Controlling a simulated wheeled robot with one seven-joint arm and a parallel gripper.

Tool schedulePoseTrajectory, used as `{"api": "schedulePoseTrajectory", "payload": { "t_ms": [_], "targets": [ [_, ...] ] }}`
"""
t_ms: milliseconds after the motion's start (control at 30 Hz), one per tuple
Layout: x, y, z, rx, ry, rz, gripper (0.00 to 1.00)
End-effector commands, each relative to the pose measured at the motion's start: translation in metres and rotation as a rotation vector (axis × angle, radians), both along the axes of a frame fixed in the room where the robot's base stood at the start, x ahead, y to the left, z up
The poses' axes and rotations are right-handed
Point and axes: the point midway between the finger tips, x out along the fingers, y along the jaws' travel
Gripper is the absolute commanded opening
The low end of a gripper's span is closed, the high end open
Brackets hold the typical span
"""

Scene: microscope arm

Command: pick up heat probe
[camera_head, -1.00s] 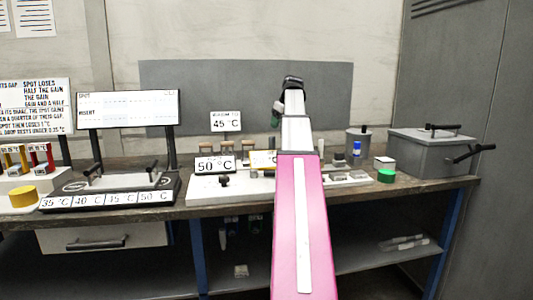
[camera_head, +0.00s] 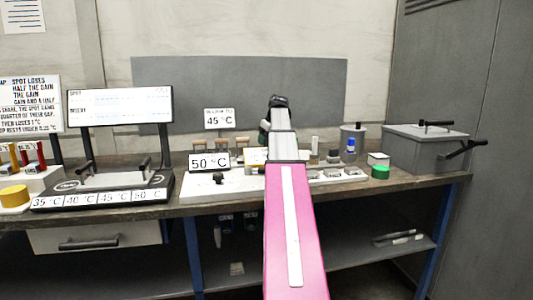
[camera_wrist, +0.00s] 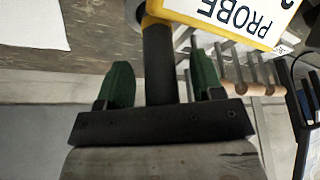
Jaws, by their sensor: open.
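The heat probe (camera_wrist: 159,85) shows in the wrist view as a dark upright handle with a yellow collar. A white card with a yellow edge reading "PROBE" (camera_wrist: 235,15) sits at its top. My gripper (camera_wrist: 160,62) is open, with one green finger on each side of the handle. Gaps show between the handle and both fingers. In the head view, my pink and white arm reaches over the bench and hides the probe's handle. A white card with a yellow edge (camera_head: 255,157) shows just left of the arm.
A "50 °C" sign (camera_head: 209,162) and a "45 °C" sign (camera_head: 219,118) stand left of the arm. Wooden-handled pieces stand near the signs.

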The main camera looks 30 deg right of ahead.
Motion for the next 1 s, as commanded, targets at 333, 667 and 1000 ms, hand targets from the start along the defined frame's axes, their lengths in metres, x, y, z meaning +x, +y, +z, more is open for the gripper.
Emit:
{"api": "schedulePoseTrajectory", "payload": {
  "t_ms": [333, 667, 1000],
  "targets": [
    [0.001, 0.001, -0.003, 0.000, 0.000, 0.000, 0.32],
    [0.001, 0.001, -0.003, 0.000, -0.001, 0.001, 0.07],
    [0.003, 0.000, 0.036, -0.001, -0.003, 0.000, 0.07]
  ]
}}
